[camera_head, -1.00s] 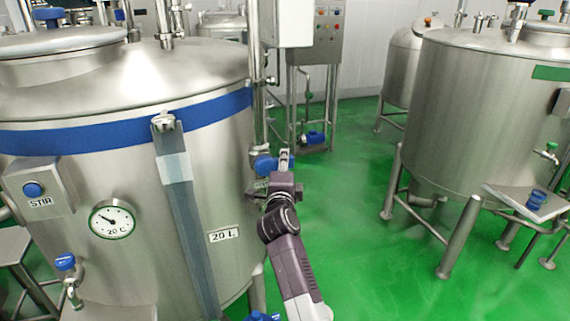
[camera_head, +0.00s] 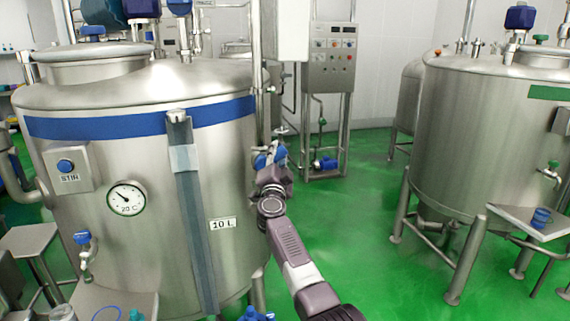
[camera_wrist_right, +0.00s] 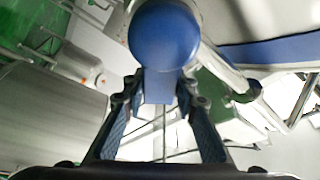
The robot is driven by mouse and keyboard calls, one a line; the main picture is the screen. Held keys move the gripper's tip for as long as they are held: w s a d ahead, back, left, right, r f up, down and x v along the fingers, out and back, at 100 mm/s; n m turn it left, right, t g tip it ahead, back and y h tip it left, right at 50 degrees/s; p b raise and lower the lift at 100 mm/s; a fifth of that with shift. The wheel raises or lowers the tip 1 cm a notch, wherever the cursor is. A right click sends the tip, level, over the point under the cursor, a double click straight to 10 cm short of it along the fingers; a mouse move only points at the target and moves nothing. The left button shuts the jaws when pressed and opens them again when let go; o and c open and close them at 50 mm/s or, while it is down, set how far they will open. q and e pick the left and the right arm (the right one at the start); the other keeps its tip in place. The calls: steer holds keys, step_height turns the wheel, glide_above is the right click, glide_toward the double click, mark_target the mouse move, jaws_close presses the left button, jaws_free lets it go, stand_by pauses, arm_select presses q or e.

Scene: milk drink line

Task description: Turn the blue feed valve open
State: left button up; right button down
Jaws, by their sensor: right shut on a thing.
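The blue feed valve (camera_head: 264,160) is on the pipe at the right side of the large steel tank (camera_head: 105,185) with the blue band. My right gripper (camera_head: 273,172) is at the valve in the head view, with its arm coming up from the lower right. In the right wrist view, the blue round part of the valve (camera_wrist_right: 165,38) is just beyond the fingers. My right gripper (camera_wrist_right: 158,92) is shut on the blue handle below that round part. The fingers partly hide the handle in the head view. My left gripper is not in view.
A second steel tank (camera_head: 490,140) stands at the right. A control panel (camera_head: 329,57) is behind. Green floor (camera_head: 400,270) lies clear between the tanks.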

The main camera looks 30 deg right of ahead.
mark_target(260, 137)
steer(key=n, duration=0.2)
steer(key=a+r+n+t+y+p, duration=0.1)
steer(key=shift+w+n, duration=0.1)
steer(key=shift+n, duration=0.3)
steer(key=shift+a+r+n+t, duration=0.1)
steer(key=shift+r+n+t, duration=0.05)
steer(key=shift+n+t, duration=0.3)
steer(key=n+y, duration=0.1)
steer(key=n, duration=0.1)
steer(key=a+n+t+y, duration=0.1)
steer(key=n, duration=0.1)
steer(key=a+n+t, duration=0.1)
steer(key=n, duration=0.1)
steer(key=shift+w+r+y, duration=0.3)
steer(key=shift+r+y, duration=0.05)
steer(key=shift+y, duration=0.05)
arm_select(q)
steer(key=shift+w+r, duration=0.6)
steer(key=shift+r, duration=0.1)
arm_select(e)
steer(key=shift+w+a+r+n+t+y, duration=0.1)
steer(key=shift+a+n+y, duration=0.15)
steer(key=shift+n, duration=0.4)
steer(key=shift+a+f+n+t+y, duration=0.1)
steer(key=shift+a+n+y, duration=0.2)
steer(key=shift+n, duration=0.35)
steer(key=shift+w+a+r+n+t+y, duration=0.1)
steer(key=shift+n+y, duration=0.25)
steer(key=shift+n, duration=0.3)
